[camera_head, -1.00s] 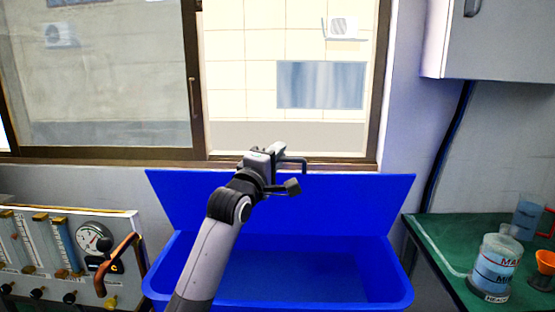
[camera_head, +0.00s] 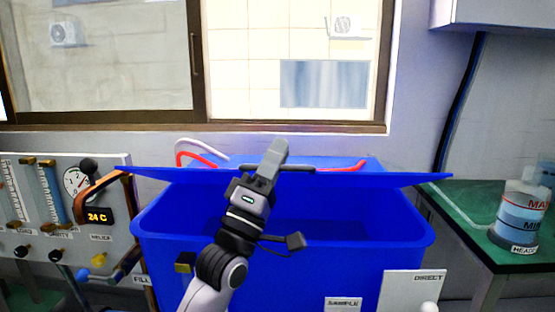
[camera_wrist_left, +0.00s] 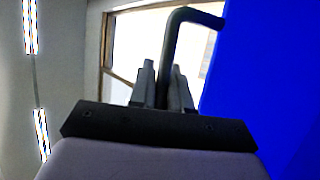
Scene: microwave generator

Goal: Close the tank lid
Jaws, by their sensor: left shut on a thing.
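The blue tank (camera_head: 290,275) stands in the middle of the head view, its top opening partly visible. Its blue lid (camera_head: 390,179) is tilted above the opening and shows almost edge-on, with a gap between its front edge and the rim. My left gripper (camera_head: 279,160) is at the middle of the lid's front edge, shut on the dark lid handle (camera_head: 305,169). In the left wrist view, the bent handle (camera_wrist_left: 176,45) rises between the fingers (camera_wrist_left: 163,88), with the lid (camera_wrist_left: 270,60) on the right. My right gripper is not in view.
A gauge panel (camera_head: 65,210) with a curved copper pipe stands left of the tank. A green bench (camera_head: 470,210) with a beaker (camera_head: 521,212) is at the right. Red and white hoses (camera_head: 195,150) run behind the lid. A window sill (camera_head: 300,127) is behind.

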